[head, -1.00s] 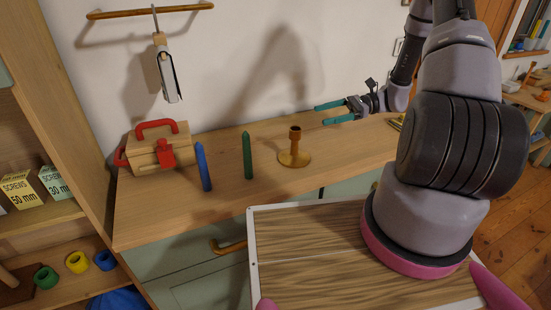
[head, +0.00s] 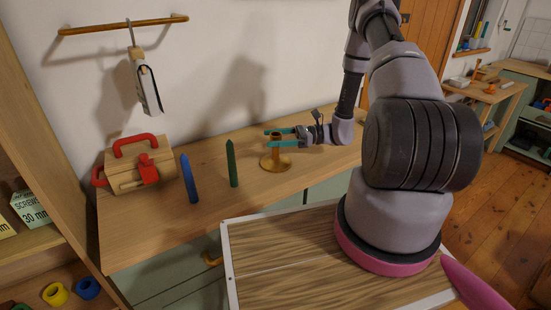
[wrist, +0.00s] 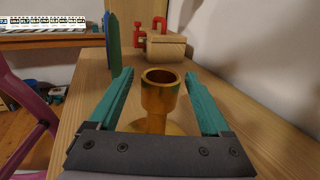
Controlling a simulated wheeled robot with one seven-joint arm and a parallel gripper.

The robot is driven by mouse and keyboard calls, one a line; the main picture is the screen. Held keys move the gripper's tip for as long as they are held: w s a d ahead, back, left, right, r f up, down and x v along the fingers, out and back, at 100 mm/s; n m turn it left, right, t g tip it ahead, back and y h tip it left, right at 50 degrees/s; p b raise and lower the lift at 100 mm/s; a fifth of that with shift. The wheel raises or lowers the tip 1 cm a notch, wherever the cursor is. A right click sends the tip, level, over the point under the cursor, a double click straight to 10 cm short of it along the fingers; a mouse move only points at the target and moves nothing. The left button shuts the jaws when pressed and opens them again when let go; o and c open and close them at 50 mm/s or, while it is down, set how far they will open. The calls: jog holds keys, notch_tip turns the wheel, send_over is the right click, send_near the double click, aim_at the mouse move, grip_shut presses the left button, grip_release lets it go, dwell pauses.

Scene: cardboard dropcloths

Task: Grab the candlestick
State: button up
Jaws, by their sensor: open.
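The brass candlestick (head: 275,162) stands upright on the wooden counter, with a round base and a cup-shaped top. In the wrist view the candlestick (wrist: 159,98) stands between the two teal fingers of my gripper (wrist: 160,95). In the head view my gripper (head: 281,138) reaches in from the right at the height of the candlestick's upper part. The fingers are open, one on each side of the cup, with a gap visible on both sides in the wrist view. Part of the candlestick is hidden behind the near finger in the head view.
A white-framed wooden panel (head: 290,255) is in front. The counter right of the candlestick is clear.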

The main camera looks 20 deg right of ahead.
jog(key=shift+w+a, duration=0.15)
jog(key=shift+a, duration=1.1)
grip_shut()
dwell(0.4)
